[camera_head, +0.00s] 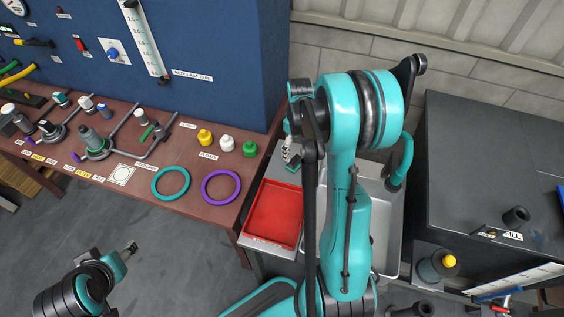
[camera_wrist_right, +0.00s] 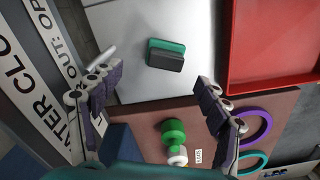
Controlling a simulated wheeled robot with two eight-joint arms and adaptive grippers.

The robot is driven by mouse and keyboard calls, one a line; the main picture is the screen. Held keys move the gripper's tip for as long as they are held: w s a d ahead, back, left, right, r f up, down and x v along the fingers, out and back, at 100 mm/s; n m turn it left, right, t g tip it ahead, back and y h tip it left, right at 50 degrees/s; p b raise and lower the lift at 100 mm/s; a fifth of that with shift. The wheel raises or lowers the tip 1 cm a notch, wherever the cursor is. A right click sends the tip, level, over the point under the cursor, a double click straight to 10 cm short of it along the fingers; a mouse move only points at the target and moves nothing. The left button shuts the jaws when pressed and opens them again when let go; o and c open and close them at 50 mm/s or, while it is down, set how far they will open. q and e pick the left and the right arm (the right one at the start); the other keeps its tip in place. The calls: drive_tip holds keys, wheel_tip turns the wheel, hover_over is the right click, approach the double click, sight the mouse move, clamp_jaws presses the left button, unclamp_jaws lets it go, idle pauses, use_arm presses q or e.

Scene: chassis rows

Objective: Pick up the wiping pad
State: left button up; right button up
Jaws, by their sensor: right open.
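The wiping pad appears to be the small block with a green layer and a dark grey layer (camera_wrist_right: 166,54), lying on a light grey surface in the right wrist view. My right gripper (camera_wrist_right: 155,80) is open, its two fingers spread wide below the pad in that view, with nothing between them.
A red tray (camera_head: 255,238) lies on the counter close to the pad. The brown bench (camera_head: 150,205) carries a teal ring (camera_head: 155,189), a purple ring (camera_head: 204,190) and yellow, white and green knobs. A grey sink (camera_head: 389,240) and a dark cabinet (camera_head: 480,150) stand right.

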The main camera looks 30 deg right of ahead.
sight(295, 159)
drive_tip(key=f+b, duration=0.1)
drive_tip(key=f, duration=0.1)
drive_tip(key=f+b, duration=0.1)
drive_tip(key=f, duration=0.4)
drive_tip(key=shift+s+a+b, duration=0.3)
drive_tip(key=shift+b, duration=0.1)
drive_tip(key=c, duration=1.3)
drive_tip(key=shift+c, duration=0.2)
drive_tip(key=shift+r+p, duration=0.35)
drive_tip(key=shift+r, duration=0.25)
drive_tip(key=r+p, duration=0.1)
drive_tip(key=r, duration=0.1)
drive_tip(key=s+r, duration=0.1)
drive_tip(key=shift+d+r+p, duration=0.2)
drive_tip(key=shift+r+p, duration=0.15)
drive_tip(key=shift+r, duration=0.05)
drive_tip(key=s+d+r+p, duration=0.2)
drive_tip(key=s+d+r, duration=0.2)
drive_tip(key=s, duration=0.5)
wheel_tip(295, 159, up, 2)
drive_tip(key=shift+s+r+p, duration=0.1)
drive_tip(key=shift+s+p, duration=0.3)
